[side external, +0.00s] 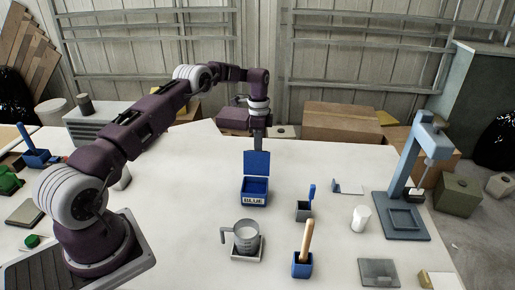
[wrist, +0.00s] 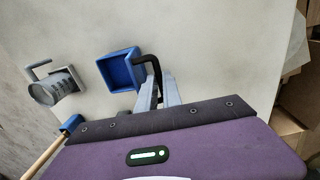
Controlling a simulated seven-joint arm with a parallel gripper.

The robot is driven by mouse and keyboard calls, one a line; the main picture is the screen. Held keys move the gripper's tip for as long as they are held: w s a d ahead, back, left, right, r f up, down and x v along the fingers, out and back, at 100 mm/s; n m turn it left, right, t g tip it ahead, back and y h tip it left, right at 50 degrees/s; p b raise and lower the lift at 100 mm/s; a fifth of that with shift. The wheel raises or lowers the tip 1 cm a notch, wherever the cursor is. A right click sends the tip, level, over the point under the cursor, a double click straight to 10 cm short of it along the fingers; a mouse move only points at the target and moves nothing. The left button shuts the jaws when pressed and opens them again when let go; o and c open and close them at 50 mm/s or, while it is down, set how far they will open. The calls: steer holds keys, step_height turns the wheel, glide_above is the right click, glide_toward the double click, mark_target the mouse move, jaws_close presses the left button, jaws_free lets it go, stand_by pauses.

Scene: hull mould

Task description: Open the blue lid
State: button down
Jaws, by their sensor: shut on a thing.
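The blue box (side external: 254,192) stands on the white table with its inside showing. Its blue lid (side external: 257,162) is raised and stands about upright at the back edge. In the wrist view I look down into the open blue box (wrist: 121,72), and a black curved handle (wrist: 152,64) shows at its right side. My gripper (wrist: 158,80) is shut on this handle. In the side view my gripper (side external: 259,145) points down behind the lid, which hides the fingertips.
A grey jug (side external: 246,238) on a pale base stands in front of the box. A small grey container (side external: 303,210) with a blue-handled tool and a blue holder (side external: 302,266) with a wooden handle stand to the right. A blue-grey press stand (side external: 404,215) is farther right.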

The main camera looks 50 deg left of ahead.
steer(key=shift+w+a+f, duration=0.4)
steer(key=shift+a, duration=0.2)
steer(key=shift+w+a+f, duration=0.35)
steer(key=shift+a+f, duration=0.05)
steer(key=shift+a, duration=0.15)
steer(key=shift+w, duration=0.1)
steer(key=shift+a, duration=0.1)
steer(key=c, duration=1.5)
jaws_free()
steer(key=shift+w, duration=0.1)
steer(key=shift+r, duration=0.1)
